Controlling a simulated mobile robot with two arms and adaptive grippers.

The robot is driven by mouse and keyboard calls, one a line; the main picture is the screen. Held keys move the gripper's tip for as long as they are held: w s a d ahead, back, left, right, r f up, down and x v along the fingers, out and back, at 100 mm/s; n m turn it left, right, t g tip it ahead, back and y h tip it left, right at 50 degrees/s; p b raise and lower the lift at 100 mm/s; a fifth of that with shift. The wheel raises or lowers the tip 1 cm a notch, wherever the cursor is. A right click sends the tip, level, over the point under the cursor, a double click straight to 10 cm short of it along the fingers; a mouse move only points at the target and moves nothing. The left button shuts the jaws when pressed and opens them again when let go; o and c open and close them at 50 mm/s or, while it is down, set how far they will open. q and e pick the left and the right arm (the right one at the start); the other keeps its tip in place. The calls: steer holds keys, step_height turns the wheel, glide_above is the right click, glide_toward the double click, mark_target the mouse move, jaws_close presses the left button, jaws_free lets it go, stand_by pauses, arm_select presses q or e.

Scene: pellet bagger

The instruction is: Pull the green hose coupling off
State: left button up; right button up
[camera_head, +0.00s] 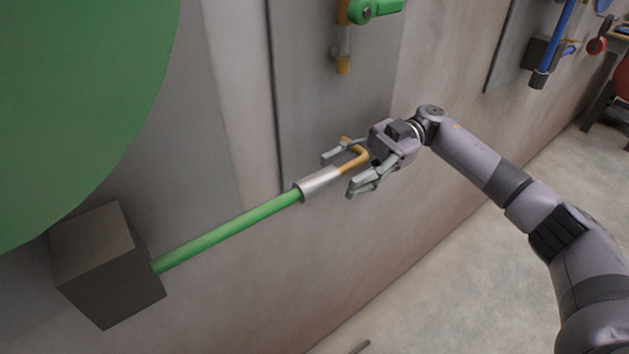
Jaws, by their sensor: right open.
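The green hose (228,231) runs from a dark box at the lower left up to the right. A silver coupling sleeve (319,184) sits on its end. A brass bent pipe (354,158) goes from the sleeve toward the wall. My right gripper (341,176) is open, with its fingers on either side of the brass bend near the sleeve's right end. I cannot tell whether the fingers touch it. My left gripper is not in view.
A dark box (105,265) and a big green disc (75,90) fill the left. A green-handled valve (365,10) with a brass outlet is above on a wall panel. Blue pipe fittings (555,45) are at the upper right. Floor (470,260) at the lower right looks clear.

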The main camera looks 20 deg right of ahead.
mark_target(314, 186)
steer(key=x, duration=0.6)
steer(key=shift+s+a, duration=0.1)
steer(key=shift+a, duration=0.3)
steer(key=shift+c, duration=0.6)
jaws_close()
